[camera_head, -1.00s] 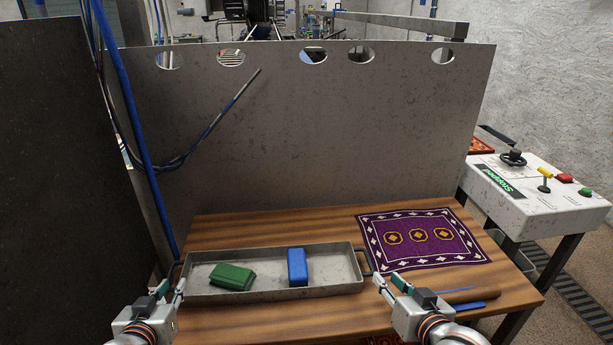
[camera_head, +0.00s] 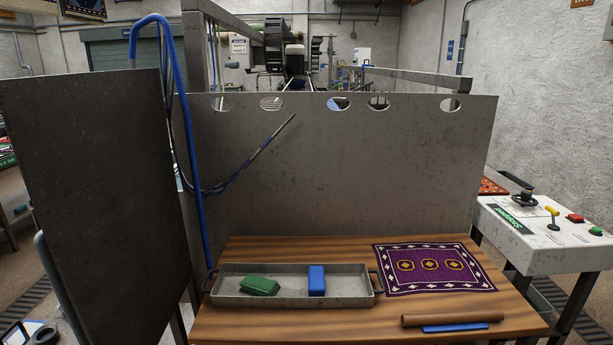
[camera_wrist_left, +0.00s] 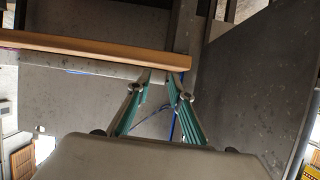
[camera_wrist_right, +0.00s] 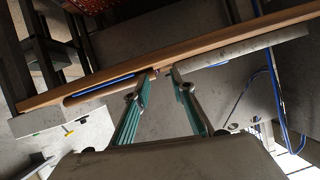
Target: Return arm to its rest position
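My left gripper (camera_wrist_left: 160,77) shows only in the left wrist view; its green-sided fingers slant inward with a gap between the tips and nothing held. My right gripper (camera_wrist_right: 163,74) shows only in the right wrist view, also with separated tips and empty. In both wrist views the wooden table's edge crosses beyond the fingertips. In the head view neither gripper is seen. The table (camera_head: 370,320) carries a grey metal tray (camera_head: 245,300) holding a green block (camera_head: 259,286) and a blue block (camera_head: 317,281). A purple patterned rug (camera_head: 433,268) lies flat to their right.
A brown roll (camera_head: 452,319) and a blue strip (camera_head: 455,328) lie at the table's front right. A grey panel (camera_head: 335,170) stands behind, a dark panel (camera_head: 95,200) at left. A control console (camera_head: 540,240) with lever and buttons stands at right.

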